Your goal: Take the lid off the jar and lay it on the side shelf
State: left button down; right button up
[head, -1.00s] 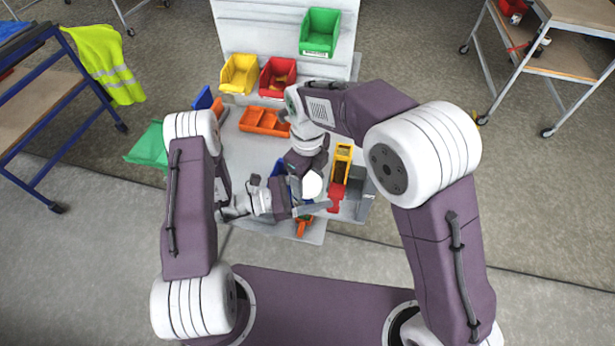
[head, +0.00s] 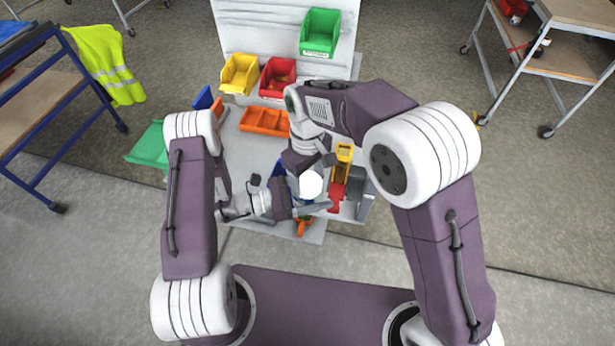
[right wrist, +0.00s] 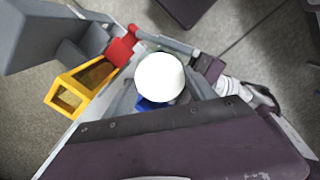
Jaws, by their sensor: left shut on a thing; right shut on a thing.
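The round white lid (head: 311,184) shows from above at the front of the grey work table. It also shows as a white disc in the right wrist view (right wrist: 159,80). My right gripper (right wrist: 161,88) reaches over it from behind and is shut on it, with grey fingers at its sides. My left gripper (head: 308,207) comes in from the left, below the lid, and is shut on the jar, which is mostly hidden under the lid. I cannot tell whether the lid still touches the jar. I cannot make out for sure which surface is the side shelf.
To the right of the lid stand a yellow bin (head: 342,153), a red piece (head: 338,192) and a grey block (head: 359,184). An orange tray (head: 265,121) lies behind. Yellow (head: 240,74), red (head: 278,76) and green (head: 320,32) bins line the back.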

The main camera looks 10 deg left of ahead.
jog(key=n, duration=0.6)
jog(key=shift+n, duration=0.3)
jog(key=n, duration=0.3)
jog(key=shift+n, duration=0.3)
jog(key=n, duration=0.5)
jog(key=shift+r+n, duration=0.1)
jog(key=shift+n, duration=0.2)
jog(key=n, duration=0.4)
jog(key=shift+r, duration=0.1)
jog(key=shift+r, duration=1)
